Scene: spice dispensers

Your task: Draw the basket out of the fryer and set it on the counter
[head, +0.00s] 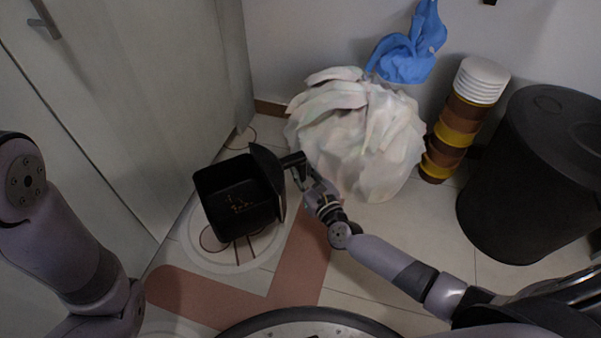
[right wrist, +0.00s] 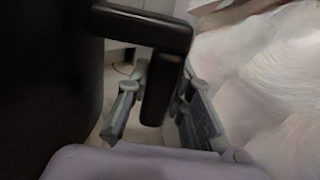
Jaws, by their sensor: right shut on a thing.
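The black basket (head: 208,212) is an open square box with a taller front panel on its right side and small brownish bits inside. In the head view it is held out over the floor at centre left. My right gripper (head: 305,180) is shut on its handle (head: 292,160). In the right wrist view the dark handle (right wrist: 142,24) runs down between the fingers (right wrist: 158,95), and the basket's dark side (right wrist: 45,75) fills the left. My left arm comes in at the left; its gripper is out of view. I see no fryer body or counter.
A stack of brown, yellow and white cups (head: 458,120) and a black bin (head: 535,170) stand right. A pale cabinet (head: 120,90) is at left. Tiled floor is clear at centre right.

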